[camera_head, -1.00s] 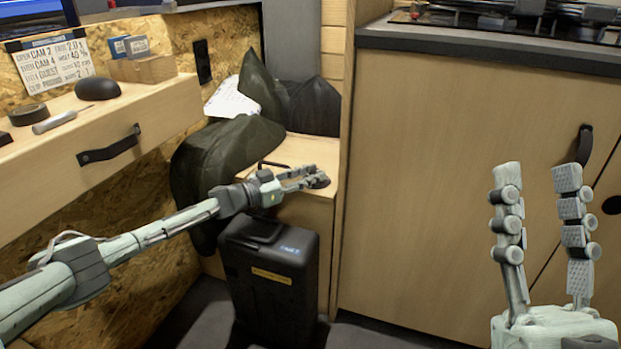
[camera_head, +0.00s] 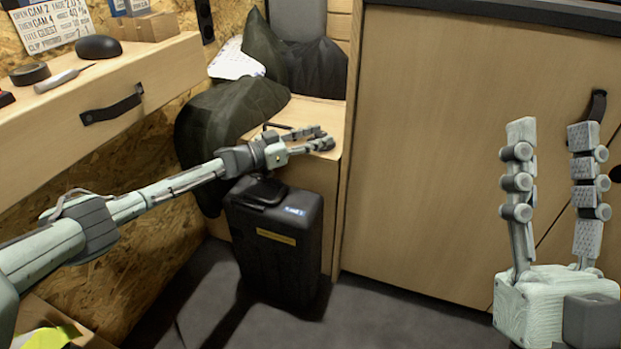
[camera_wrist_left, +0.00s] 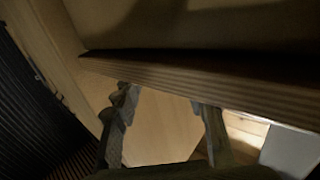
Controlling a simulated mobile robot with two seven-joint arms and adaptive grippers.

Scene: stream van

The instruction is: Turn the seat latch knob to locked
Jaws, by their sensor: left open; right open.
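My left gripper (camera_head: 322,138) reaches in from the left over the front right of the wooden seat box (camera_head: 312,112). Its fingers are open, and nothing shows between them. A small dark patch by the fingertips may be the seat latch knob, but the fingers cover most of it and I cannot tell its setting. In the left wrist view the open fingers (camera_wrist_left: 165,105) frame a pale wooden surface below a ribbed wooden edge (camera_wrist_left: 200,82); no knob is clear there. My right gripper (camera_head: 549,150) is open, empty and upright in front of the wooden cabinet.
A black case (camera_head: 275,240) stands on the floor before the seat box, under my left wrist. Dark green cloth (camera_head: 225,125) lies on the box's left. A drawer unit (camera_head: 120,85) is at left, the large cabinet (camera_head: 440,150) at right.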

